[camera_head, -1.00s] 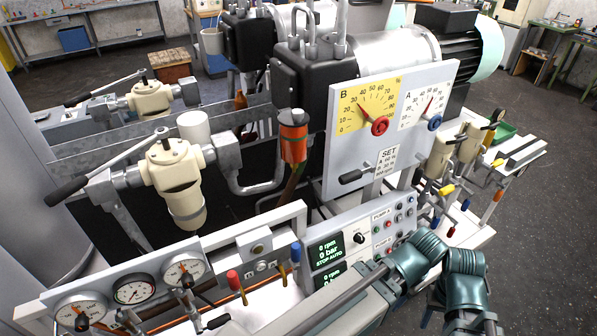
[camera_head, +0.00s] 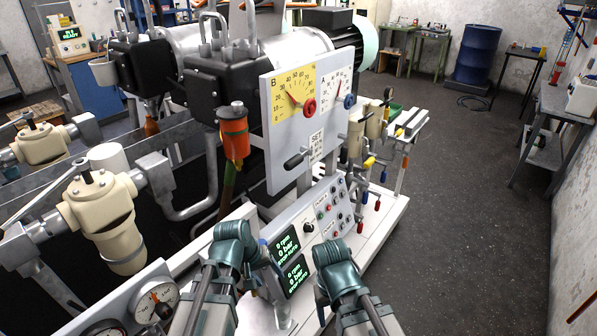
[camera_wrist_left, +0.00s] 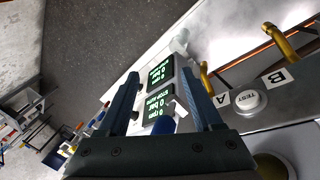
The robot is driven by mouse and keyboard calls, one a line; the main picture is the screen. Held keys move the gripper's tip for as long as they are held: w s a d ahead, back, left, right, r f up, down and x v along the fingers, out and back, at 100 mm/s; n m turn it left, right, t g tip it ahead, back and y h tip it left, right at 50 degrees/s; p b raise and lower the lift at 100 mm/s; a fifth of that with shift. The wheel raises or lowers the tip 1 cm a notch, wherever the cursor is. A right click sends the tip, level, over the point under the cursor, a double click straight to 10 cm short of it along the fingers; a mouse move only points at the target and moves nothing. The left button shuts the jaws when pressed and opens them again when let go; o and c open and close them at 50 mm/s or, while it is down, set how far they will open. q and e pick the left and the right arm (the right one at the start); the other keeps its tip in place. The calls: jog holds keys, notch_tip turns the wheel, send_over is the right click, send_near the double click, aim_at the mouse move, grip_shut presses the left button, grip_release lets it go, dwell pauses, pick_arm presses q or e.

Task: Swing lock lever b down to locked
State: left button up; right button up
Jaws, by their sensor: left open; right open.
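A dial panel (camera_head: 322,125) has a yellow B dial and a white A dial, with a black-handled lever (camera_head: 295,160) at its lower left edge. In the left wrist view a grey plate (camera_wrist_left: 230,120) is marked A and B. A yellow lever (camera_wrist_left: 280,42) stands beside B and another yellow lever (camera_wrist_left: 205,78) nearer A. I cannot tell for sure which is lock lever b. My left gripper (camera_wrist_left: 160,85) is open and empty, with display screens beyond its fingers. The right wrist (camera_head: 335,258) is beside the control console; its fingertips are not distinct.
The console (camera_head: 310,225) with green-lit screens and buttons lies in front of my arms. A white TEST button (camera_wrist_left: 248,102) sits on the lettered plate. A gauge (camera_head: 155,300) is at lower left. The floor to the right is clear; a blue drum (camera_head: 477,55) stands far back.

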pick_arm(q)
jog(key=w+d+r+n+t+h, duration=0.3)
jog(key=w+r+n, duration=0.1)
jog(key=w+n, duration=0.1)
jog(key=n+t+h, duration=0.4)
jog(key=n+t, duration=0.6)
jog(key=n, duration=0.9)
send_near(301, 155)
jog(key=x, duration=0.3)
jog(key=f+x, duration=0.1)
jog(key=x, duration=0.7)
jog(key=shift+w+a+f, duration=0.15)
jog(key=shift+w+a, duration=0.05)
jog(key=shift+a, duration=0.05)
grip_shut()
